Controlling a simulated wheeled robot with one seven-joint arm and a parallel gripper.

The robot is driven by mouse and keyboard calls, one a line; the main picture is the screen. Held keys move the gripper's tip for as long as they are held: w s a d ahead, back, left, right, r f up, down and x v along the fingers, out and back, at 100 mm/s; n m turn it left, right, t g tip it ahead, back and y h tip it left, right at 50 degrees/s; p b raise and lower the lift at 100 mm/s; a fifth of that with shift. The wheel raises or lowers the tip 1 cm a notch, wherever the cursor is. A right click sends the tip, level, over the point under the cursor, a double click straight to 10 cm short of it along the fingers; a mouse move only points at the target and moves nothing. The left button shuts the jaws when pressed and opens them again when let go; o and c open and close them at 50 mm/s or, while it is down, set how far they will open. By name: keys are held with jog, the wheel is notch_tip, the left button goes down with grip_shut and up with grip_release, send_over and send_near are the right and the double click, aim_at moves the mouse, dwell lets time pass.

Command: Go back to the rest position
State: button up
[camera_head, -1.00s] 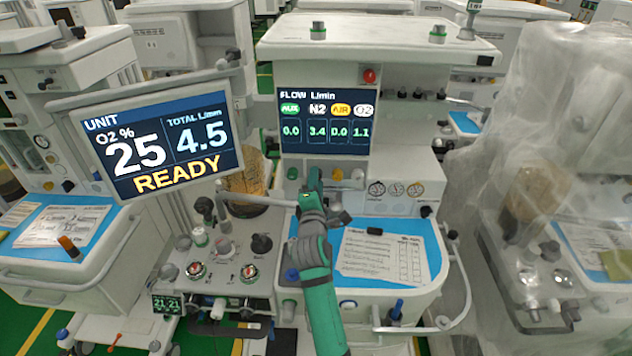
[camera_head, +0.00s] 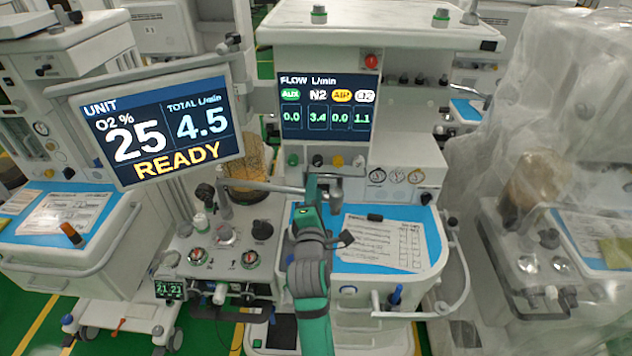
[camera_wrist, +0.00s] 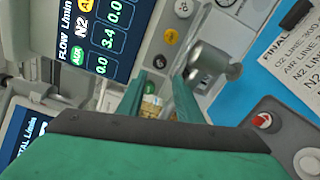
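My gripper (camera_head: 318,186) is in front of the middle anaesthesia cart, below its flow screen (camera_head: 325,108). In the wrist view my gripper (camera_wrist: 160,78) has its two green fingers spread apart, with no object clearly held between them. A grey metal cylinder (camera_wrist: 207,64) is close beside the right finger in that picture; I cannot tell whether they touch. The flow screen reads 0.0, 3.4, 0.0 and 1.1. The left screen (camera_head: 160,133) reads O2 25 %, total 4.5 and READY.
A row of flow knobs (camera_head: 337,161) is under the screen. A horizontal tube (camera_head: 272,187) passes close to my gripper. The blue work surface (camera_head: 432,232) holds a printed sheet (camera_head: 384,243). A plastic-covered cart (camera_head: 560,90) stands right, another cart (camera_head: 65,110) left.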

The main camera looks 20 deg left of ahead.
jog(key=shift+s+d, duration=0.15)
jog(key=shift+s, duration=0.3)
jog(key=shift+s, duration=0.1)
jog(key=s+d+f+m, duration=0.1)
jog(key=s+f+m, duration=0.1)
jog(key=s+f, duration=0.1)
jog(key=s+d+f+m, duration=0.1)
jog(key=s+f+m, duration=0.2)
jog(key=s+d+f+m+h, duration=0.1)
jog(key=s+f+m, duration=0.2)
jog(key=shift+s+f, duration=0.2)
jog(key=shift+s, duration=0.2)
jog(key=s+d+f+m+h, duration=0.1)
jog(key=s+d+f+m, duration=0.25)
jog(key=s, duration=0.35)
jog(key=s+d+f+m+h, duration=0.1)
jog(key=s+d+f+m, duration=0.3)
jog(key=s, duration=0.3)
jog(key=s+d+m+g+h, duration=0.1)
jog(key=s+d+m, duration=0.3)
jog(key=s, duration=0.7)
jog(key=s+d+m+g+h, duration=0.1)
jog(key=s+d+m, duration=0.3)
jog(key=s, duration=0.7)
jog(key=shift+s+d+f+m, duration=0.15)
jog(key=shift+s+d+m, duration=0.15)
jog(key=shift+d, duration=0.7)
